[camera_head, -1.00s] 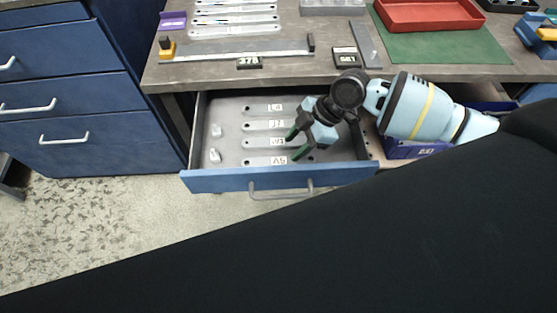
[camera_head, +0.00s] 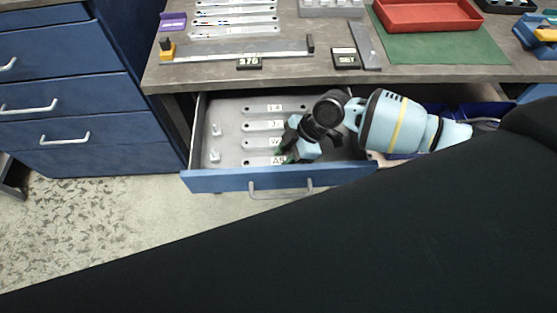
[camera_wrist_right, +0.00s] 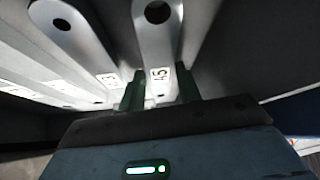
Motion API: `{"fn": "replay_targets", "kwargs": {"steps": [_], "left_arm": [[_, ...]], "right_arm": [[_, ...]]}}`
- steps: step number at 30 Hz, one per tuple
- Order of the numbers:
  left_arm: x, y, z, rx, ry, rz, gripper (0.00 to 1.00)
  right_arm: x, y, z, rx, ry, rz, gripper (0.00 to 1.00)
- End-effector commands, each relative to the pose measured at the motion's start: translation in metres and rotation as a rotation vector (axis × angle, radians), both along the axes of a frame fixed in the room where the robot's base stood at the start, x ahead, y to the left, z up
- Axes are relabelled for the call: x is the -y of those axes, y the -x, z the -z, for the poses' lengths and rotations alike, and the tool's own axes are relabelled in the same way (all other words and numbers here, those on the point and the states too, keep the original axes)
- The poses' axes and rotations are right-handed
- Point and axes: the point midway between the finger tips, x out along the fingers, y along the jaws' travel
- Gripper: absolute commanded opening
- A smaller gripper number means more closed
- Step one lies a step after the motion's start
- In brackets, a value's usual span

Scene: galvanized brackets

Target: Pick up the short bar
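Several flat grey bars with white labels lie side by side in the open drawer. The frontmost bar (camera_head: 256,161) has a label that reads like 45; its right end is hidden behind my right gripper (camera_head: 284,154) in the head view. In the right wrist view, the fingers of my right gripper (camera_wrist_right: 160,80) are apart, one on each side of that labelled bar (camera_wrist_right: 157,42). I cannot tell whether they touch it. The frames do not clearly show which bar is shortest. My left gripper is not in view.
The blue drawer front (camera_head: 225,182) and its side walls enclose the bars. Small light blocks (camera_head: 214,156) stand at the drawer's left. The bench top (camera_head: 215,72) above carries more bars, a caliper-like tool (camera_head: 240,57), black label blocks (camera_head: 346,59) and a red tray (camera_head: 430,14).

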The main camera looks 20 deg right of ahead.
Motion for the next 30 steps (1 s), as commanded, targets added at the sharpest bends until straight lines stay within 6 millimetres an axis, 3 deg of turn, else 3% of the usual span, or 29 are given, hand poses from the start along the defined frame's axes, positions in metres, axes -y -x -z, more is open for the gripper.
{"fn": "replay_targets", "kwargs": {"steps": [1,7,16,30], "left_arm": [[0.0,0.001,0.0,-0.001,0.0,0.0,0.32],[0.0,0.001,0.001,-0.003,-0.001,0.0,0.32],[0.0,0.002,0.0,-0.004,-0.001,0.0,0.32],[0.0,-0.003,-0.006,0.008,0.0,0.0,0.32]], "right_arm": [[0.0,0.0,0.0,0.0,0.0,0.0,0.24],[0.0,0.0,0.0,0.0,0.0,0.0,0.0],[0.0,-0.001,-0.006,0.002,-0.001,-0.001,0.0],[0.0,-0.001,-0.085,0.006,0.0,-0.001,0.0]]}}
